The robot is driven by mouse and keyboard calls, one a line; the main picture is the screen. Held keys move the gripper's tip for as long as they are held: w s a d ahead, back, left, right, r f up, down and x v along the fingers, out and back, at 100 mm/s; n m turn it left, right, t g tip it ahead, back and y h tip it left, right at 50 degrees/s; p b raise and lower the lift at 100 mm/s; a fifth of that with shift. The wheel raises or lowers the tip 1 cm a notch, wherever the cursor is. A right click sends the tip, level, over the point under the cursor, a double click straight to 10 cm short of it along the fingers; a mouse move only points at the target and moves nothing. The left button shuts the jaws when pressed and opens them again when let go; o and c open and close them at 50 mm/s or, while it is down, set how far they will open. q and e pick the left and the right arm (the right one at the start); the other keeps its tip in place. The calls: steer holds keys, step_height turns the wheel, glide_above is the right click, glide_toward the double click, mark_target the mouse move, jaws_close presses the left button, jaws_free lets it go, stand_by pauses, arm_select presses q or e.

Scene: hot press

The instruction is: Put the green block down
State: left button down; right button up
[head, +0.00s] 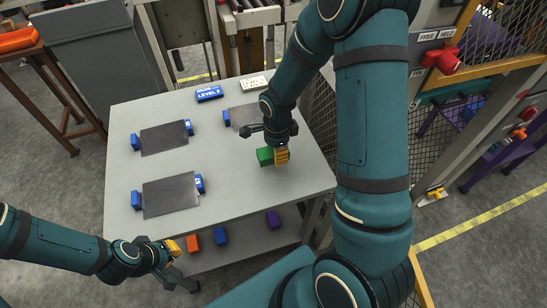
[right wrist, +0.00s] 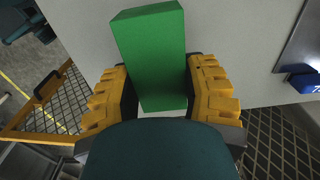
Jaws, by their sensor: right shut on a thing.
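The green block (head: 264,156) is in my right gripper (head: 281,157), over the right part of the grey table. In the right wrist view the green block (right wrist: 152,58) stands out between the two yellow finger pads, which are shut on its sides. Whether its underside touches the tabletop I cannot tell. My left gripper (head: 172,249) is low at the left, beyond the table's front edge and away from the block. Its finger opening is too small to make out.
The grey table (head: 235,185) holds several dark plates with blue blocks at their ends, such as the front-left plate (head: 170,195). Orange, blue and purple blocks lie on the lower shelf. The table's middle is clear.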

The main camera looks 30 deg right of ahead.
step_height(320, 180, down, 4)
steer(key=shift+r, duration=0.2)
steer(key=shift+f, duration=0.35)
steer(key=shift+b, duration=0.35)
steer(key=o, duration=1.2)
steer(key=shift+f, duration=0.1)
